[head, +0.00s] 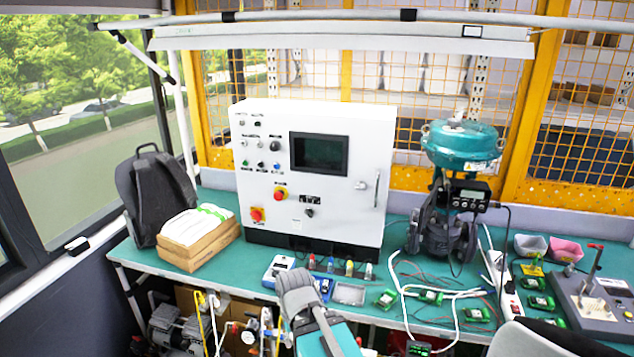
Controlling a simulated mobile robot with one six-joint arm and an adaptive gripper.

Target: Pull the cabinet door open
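The cabinet is a white control box (380,125) standing on the green bench. Its front door (335,225) looks shut, flush with the box. A slim silver upright handle (377,188) sits near the door's right edge, with a small round lock to its left. The door carries a dark screen, several small knobs and lamps, and two red buttons on yellow. Part of my arm, grey and teal, rises from the bottom edge in front of the bench, below the cabinet. No gripper fingers can be made out, and nothing touches the handle.
A teal valve actuator (462,145) stands right of the cabinet. A backpack (155,195) and cardboard box (198,245) are at left. Small bottles, a tray (348,294), green circuit boards and cables lie along the bench front (245,268). A grey fixture (590,300) is at right.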

